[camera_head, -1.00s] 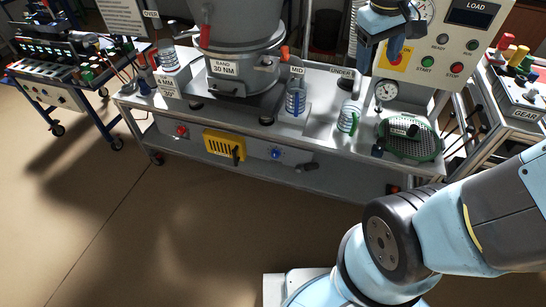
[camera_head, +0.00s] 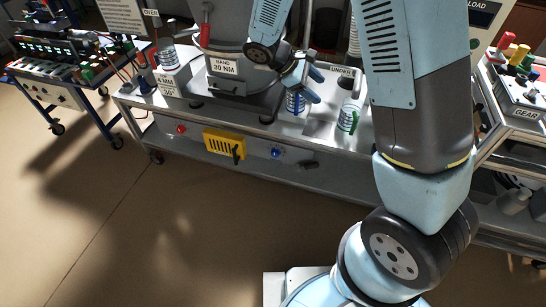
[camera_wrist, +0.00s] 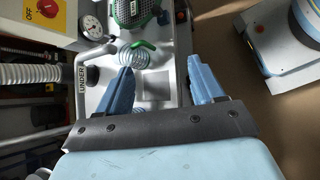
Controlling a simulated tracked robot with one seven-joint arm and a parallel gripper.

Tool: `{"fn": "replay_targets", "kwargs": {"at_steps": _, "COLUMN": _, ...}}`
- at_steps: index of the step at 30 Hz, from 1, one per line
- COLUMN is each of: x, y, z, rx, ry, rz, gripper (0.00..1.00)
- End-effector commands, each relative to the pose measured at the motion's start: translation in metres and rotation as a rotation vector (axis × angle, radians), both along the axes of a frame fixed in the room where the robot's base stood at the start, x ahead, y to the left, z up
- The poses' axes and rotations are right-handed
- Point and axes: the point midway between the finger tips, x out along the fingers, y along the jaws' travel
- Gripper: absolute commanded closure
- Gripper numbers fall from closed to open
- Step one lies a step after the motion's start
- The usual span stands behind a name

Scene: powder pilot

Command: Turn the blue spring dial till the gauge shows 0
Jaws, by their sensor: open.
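The blue dial (camera_head: 276,152) is a small round knob on the front panel of the steel bench, right of a yellow slotted plate. It is not visible in the wrist view. A round white gauge (camera_wrist: 92,27) shows at the upper left of the wrist view; its reading is too small to tell. My arm covers the gauge's place in the head view. My gripper (camera_head: 318,85) is over the bench top near the MID jar, above and behind the blue dial and apart from it. In the wrist view my gripper (camera_wrist: 160,66) is open, with nothing between its blue fingers.
A jar with a green handle (camera_head: 349,116) stands right of my gripper. The yellow plate (camera_head: 224,144) has a black lever, and a dark handle (camera_head: 309,164) sticks out right of the dial. A green mesh sieve (camera_wrist: 132,10) lies beyond my fingers. Floor before the bench is clear.

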Motion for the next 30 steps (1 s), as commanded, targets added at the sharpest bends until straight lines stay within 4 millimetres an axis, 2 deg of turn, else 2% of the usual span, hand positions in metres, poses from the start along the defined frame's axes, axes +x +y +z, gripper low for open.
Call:
{"fn": "replay_targets", "kwargs": {"at_steps": 1, "x": 0.004, "y": 0.008, "z": -0.015, "rx": -0.039, "ry": 0.026, "rz": 0.041, "gripper": 0.33}}
{"fn": "replay_targets", "kwargs": {"at_steps": 15, "x": 0.031, "y": 0.071, "z": -0.133, "rx": -0.392, "ry": 0.191, "rz": 0.422, "gripper": 0.33}}
{"fn": "replay_targets", "kwargs": {"at_steps": 23, "x": 0.033, "y": 0.103, "z": -0.205, "rx": -0.594, "ry": 0.266, "rz": 0.644, "gripper": 0.33}}
{"fn": "replay_targets", "kwargs": {"at_steps": 30, "x": 0.026, "y": 0.129, "z": -0.274, "rx": -0.786, "ry": 0.326, "rz": 0.855, "gripper": 0.33}}
